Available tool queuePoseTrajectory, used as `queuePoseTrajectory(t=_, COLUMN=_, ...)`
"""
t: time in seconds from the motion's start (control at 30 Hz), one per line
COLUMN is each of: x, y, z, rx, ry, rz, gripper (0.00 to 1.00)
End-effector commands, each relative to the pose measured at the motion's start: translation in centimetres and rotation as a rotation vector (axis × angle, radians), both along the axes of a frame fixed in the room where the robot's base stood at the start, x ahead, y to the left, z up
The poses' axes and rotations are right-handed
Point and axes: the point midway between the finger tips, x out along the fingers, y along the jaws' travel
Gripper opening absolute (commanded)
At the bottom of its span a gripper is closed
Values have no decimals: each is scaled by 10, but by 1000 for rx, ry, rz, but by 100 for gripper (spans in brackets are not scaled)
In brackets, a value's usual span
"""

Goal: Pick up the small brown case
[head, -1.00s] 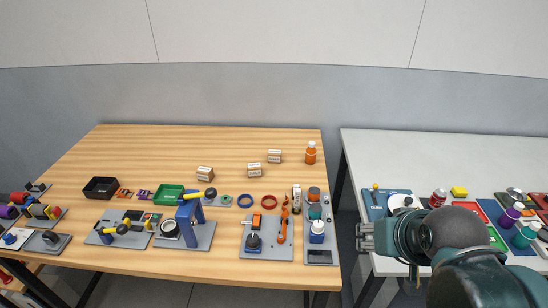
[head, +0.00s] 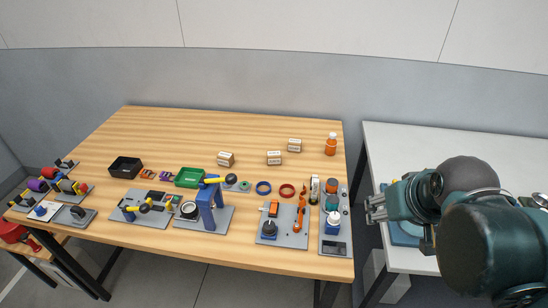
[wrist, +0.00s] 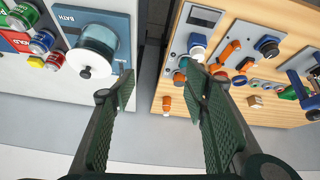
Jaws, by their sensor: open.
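Three small brown cartons with pale labels lie on the wooden table (head: 190,125): a left one (head: 226,159), a middle one (head: 274,158) and a right rear one (head: 295,146). They look alike, and I cannot tell which is the named case. One small brown box (wrist: 255,101) also shows at the right of the wrist view. My gripper (head: 372,208) is open and empty, right of the wooden table by the white table's left edge. In the wrist view my gripper (wrist: 158,88) has its fingers wide apart, with the gap between the tables behind them.
An orange bottle (head: 331,144) stands right of the cartons. A black tray (head: 125,167), a green tray (head: 189,178), rings and fixture plates, one with a blue post (head: 207,210), fill the front. The table's rear left is clear. The white table (head: 420,145) holds a glass bath (wrist: 92,50).

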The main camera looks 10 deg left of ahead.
Motion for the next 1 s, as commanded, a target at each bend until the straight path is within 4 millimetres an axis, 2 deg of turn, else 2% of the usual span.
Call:
queuePoseTrajectory(t=0.1, x=18, y=7, z=13, rx=-25, ry=19, rz=52, gripper=45)
queuePoseTrajectory(t=0.4, x=61, y=26, z=34, rx=-85, ry=67, rz=185, gripper=45)
queuePoseTrajectory(t=1.0, x=151, y=73, z=56, rx=-196, ry=155, rz=459, gripper=45)
